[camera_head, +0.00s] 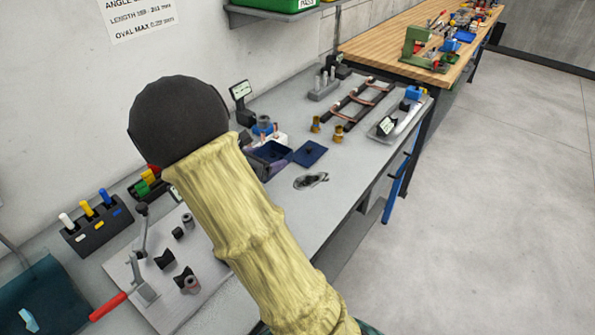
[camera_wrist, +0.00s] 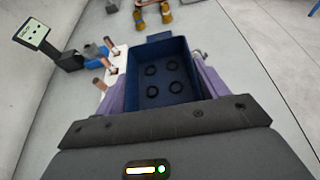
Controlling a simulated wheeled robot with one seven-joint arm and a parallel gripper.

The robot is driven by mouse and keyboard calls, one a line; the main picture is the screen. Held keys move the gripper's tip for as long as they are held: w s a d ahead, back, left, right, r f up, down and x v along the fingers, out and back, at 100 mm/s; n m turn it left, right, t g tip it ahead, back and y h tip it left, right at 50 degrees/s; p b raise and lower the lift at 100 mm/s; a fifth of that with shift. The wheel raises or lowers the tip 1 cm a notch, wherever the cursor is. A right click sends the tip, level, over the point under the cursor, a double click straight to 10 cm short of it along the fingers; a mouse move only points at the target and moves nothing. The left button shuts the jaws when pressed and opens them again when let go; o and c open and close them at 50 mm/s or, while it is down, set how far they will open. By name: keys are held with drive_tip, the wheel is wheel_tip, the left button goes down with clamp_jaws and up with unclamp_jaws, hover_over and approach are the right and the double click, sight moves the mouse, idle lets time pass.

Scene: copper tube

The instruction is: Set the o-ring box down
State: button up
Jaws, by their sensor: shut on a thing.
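The o-ring box (camera_wrist: 133,76) is a dark blue open box with several black rings on its floor. In the wrist view it sits between the purple fingers of my gripper (camera_wrist: 158,72), which is shut on its two sides. In the head view the box (camera_head: 272,151) shows partly beside my yellow-sleeved arm, over the grey bench. The arm hides most of my gripper there. I cannot tell whether the box's underside touches the bench.
A blue square lid (camera_head: 310,153) lies just right of the box. A white block with copper pieces (camera_wrist: 115,62) stands close to its left side. A small display (camera_head: 241,91), brass fittings (camera_head: 338,134) and a tube rack (camera_head: 360,103) stand farther back. Bare bench shows near the front edge.

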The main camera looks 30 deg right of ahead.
drive_tip(key=shift+w+a, duration=0.1)
drive_tip(key=shift+w, duration=0.4)
drive_tip(key=shift+s+f, duration=0.1)
drive_tip(key=shift+s, duration=0.05)
wheel_tip(320, 180, down, 6)
drive_tip(key=shift+r, duration=0.1)
drive_tip(key=shift+f, duration=2)
